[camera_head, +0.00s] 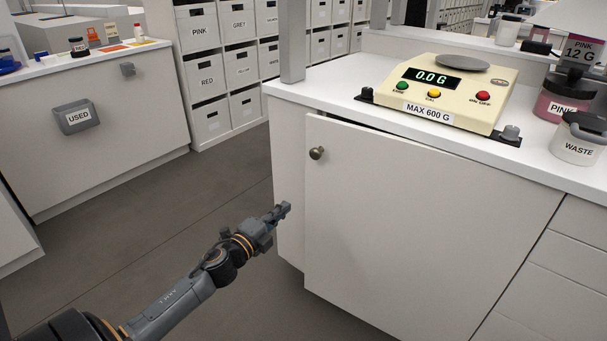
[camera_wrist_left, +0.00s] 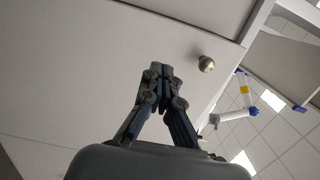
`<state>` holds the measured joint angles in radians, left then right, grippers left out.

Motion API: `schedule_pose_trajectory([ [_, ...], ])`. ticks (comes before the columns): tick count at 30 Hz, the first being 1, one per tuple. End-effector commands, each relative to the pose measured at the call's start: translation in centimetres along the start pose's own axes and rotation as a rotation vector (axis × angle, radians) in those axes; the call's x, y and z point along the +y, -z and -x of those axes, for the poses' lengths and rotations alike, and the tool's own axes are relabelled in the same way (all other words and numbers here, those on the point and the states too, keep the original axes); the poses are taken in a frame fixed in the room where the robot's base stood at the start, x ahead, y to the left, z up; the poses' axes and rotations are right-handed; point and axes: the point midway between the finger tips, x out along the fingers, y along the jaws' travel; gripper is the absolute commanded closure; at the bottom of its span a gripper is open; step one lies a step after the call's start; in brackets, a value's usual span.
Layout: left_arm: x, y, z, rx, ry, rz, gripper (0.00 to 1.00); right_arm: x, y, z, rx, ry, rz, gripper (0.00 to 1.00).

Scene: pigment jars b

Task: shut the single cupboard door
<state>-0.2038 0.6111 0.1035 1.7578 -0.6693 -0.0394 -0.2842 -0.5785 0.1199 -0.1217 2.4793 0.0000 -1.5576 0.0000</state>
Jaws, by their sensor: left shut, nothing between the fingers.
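My left gripper (camera_head: 284,209) is shut and empty, low and left of the knob, close to the door's left edge. In the left wrist view the shut fingers (camera_wrist_left: 162,72) point up along the white door face (camera_wrist_left: 90,70), with the knob (camera_wrist_left: 206,64) to their right. I cannot tell if they touch the door. My right gripper is not in view.
A scale (camera_head: 438,95) reading 0.0 G, a pink jar (camera_head: 556,104) and a waste jar (camera_head: 577,140) stand on the counter above the door. Drawers (camera_head: 560,265) are at the right. Open floor (camera_head: 140,225) lies left of the cupboard.

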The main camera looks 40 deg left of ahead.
Motion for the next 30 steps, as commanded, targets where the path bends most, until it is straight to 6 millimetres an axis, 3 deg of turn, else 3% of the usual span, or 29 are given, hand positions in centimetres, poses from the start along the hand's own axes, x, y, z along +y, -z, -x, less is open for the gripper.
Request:
schedule_pose_trajectory([
  [5,-0.3,0.2,-0.4,-0.013,0.004,0.001,1.00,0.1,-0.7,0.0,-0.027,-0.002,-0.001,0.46],
  [27,-0.2,0.1,-12.1,-0.011,0.004,0.001,1.00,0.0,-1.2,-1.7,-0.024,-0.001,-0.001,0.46],
  [30,-0.2,0.1,-13.0,-0.011,0.003,0.001,1.00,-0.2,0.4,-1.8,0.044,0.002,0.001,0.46],
])
